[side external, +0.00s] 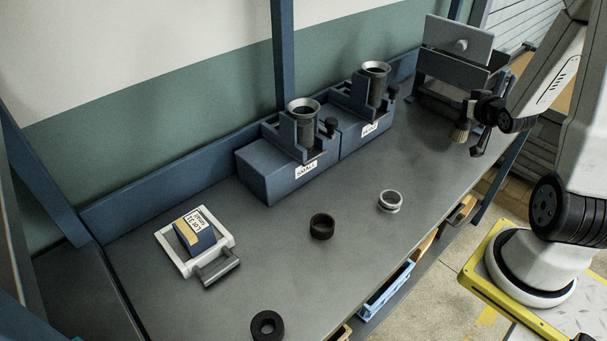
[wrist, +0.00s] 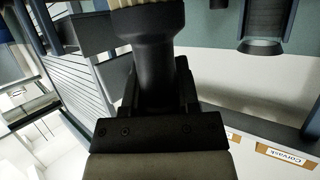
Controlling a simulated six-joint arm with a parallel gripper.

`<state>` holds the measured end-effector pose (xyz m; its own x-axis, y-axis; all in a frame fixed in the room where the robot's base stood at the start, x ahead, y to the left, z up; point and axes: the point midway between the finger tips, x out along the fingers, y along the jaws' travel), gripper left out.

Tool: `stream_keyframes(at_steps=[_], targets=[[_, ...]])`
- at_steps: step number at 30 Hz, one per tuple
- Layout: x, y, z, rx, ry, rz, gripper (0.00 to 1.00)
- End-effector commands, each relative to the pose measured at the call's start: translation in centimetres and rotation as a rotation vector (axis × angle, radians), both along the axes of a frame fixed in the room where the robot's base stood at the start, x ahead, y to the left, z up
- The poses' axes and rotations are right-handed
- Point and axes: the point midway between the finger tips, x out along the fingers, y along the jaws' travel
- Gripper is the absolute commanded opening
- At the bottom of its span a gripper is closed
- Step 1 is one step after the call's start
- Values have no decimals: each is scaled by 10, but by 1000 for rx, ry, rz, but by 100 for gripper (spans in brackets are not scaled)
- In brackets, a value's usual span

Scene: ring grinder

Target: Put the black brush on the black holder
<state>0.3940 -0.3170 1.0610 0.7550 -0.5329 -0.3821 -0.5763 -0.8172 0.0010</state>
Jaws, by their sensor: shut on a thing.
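The black brush (side external: 465,112) is in my gripper (side external: 475,108) at the right end of the bench, with its tan bristles pointing down. In the wrist view the brush's black body (wrist: 155,60) stands between the jaws of my gripper (wrist: 158,90), its pale bristles at the top edge. The jaws are shut on it. A dark stand with a grey tilted plate (side external: 458,42) is just behind the brush; it may be the black holder, but I cannot tell for certain. My gripper and the brush cover part of it. I cannot tell whether they touch it.
Two blue fixtures (side external: 283,175) with metal cups stand along the back of the bench. A silver ring (side external: 390,201), a black ring (side external: 322,226) and another black ring (side external: 267,325) lie on the bench top. A white tray (side external: 170,240) with a blue box is at left. The middle front is mostly clear.

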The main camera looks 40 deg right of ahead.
Motion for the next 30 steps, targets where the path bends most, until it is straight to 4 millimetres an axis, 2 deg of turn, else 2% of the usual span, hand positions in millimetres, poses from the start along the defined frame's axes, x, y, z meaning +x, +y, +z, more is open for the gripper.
stream_keyframes(at_steps=[8,15,24,30], targets=[[54,55,-1,-2,-1,204,0],[96,117,-3,-3,-3,404,0],[132,204,-4,-5,-4,655,0],[145,265,-6,-4,-4,822,0]])
